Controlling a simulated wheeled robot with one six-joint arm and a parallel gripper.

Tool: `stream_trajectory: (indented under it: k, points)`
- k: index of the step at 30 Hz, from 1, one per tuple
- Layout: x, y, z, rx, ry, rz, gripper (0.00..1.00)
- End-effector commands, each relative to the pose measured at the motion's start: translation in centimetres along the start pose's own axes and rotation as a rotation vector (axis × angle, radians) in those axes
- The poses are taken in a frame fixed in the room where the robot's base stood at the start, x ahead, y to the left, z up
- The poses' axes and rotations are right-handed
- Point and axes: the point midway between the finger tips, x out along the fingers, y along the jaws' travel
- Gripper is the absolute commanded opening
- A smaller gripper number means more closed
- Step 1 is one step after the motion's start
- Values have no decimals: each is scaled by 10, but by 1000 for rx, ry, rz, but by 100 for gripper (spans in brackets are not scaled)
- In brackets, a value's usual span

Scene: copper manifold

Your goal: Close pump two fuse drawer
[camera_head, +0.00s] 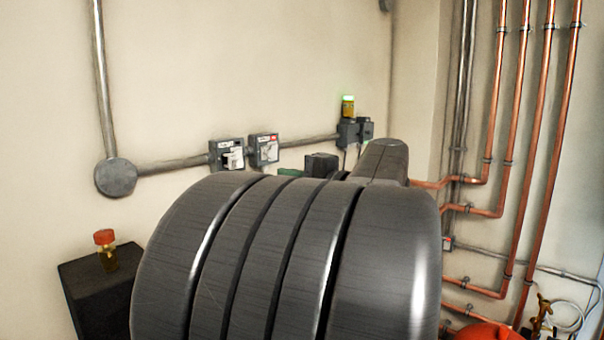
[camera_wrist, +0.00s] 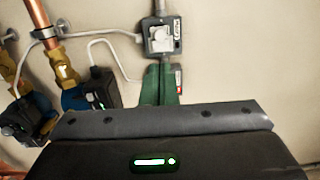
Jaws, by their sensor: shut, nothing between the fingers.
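Two grey electrical boxes with white fronts sit on the wall conduit in the head view: a left box (camera_head: 227,155) with a pale part standing out from its front, and a right box (camera_head: 264,149). I cannot read which belongs to pump two. In the wrist view, a grey box (camera_wrist: 161,38) with a pale front and a side label is on the wall above a green body (camera_wrist: 162,85).
Copper pipes (camera_head: 540,150) run down the wall on the right. A lit green-yellow lamp (camera_head: 348,105) stands above small dark boxes. An orange-topped fitting (camera_head: 104,250) is at lower left. Valves and pipework (camera_wrist: 60,70) crowd the wrist view's left; bare wall is at right.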

Motion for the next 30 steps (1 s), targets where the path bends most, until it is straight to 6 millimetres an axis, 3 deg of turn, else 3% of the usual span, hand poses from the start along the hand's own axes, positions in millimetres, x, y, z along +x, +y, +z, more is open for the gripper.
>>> stream_trajectory:
  k: [18, 24, 30]
  points:
    - [106, -2, 1, 2, -4, 3, 0]
    - [119, 0, 1, 0, -1, 2, 0]
    - [120, 1, 1, 0, 0, 2, 0]
